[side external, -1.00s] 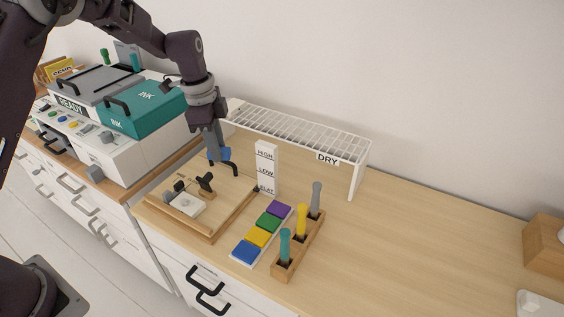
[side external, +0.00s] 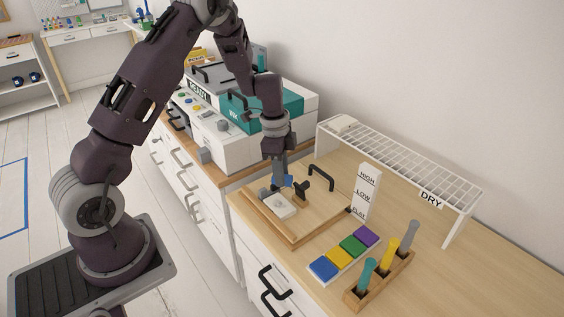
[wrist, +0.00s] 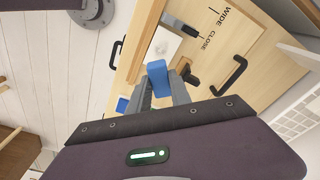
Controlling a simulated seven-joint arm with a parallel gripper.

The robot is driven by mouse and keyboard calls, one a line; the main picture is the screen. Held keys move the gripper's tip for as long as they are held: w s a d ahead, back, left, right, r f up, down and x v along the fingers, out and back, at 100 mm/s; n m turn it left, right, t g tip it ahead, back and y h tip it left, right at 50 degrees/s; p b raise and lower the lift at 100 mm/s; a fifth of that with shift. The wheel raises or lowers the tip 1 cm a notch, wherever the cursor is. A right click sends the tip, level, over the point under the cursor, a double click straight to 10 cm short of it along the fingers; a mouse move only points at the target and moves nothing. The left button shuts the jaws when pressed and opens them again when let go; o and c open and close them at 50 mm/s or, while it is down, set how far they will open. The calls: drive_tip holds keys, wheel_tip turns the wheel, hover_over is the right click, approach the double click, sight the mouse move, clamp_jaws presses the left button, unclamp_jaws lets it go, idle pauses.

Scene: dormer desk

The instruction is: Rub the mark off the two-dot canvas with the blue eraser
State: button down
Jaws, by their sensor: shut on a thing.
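My gripper (side external: 279,184) is shut on the blue eraser (wrist: 157,76), which sticks out past the fingertips. The eraser also shows in the side view (side external: 287,181). The gripper points down, close over the small white canvas (side external: 284,208) in the wooden frame (side external: 293,242). In the wrist view the canvas (wrist: 165,44) lies just beyond the eraser's end, with a small dark spot on it. I cannot tell whether eraser and canvas touch. The canvas's dots are too small to count, and the gripper hides part of it.
A black clamp (side external: 301,187) and a black handle (side external: 321,176) stand beside the canvas. Coloured pads (side external: 344,255), a holder of handled tools (side external: 378,281), a HIGH/LOW/FLAT block (side external: 366,190) and the DRY rack (side external: 400,165) are to the right. The teal INK machine (side external: 262,108) is behind.

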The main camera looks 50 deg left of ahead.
drive_tip(key=shift+f, duration=1.15)
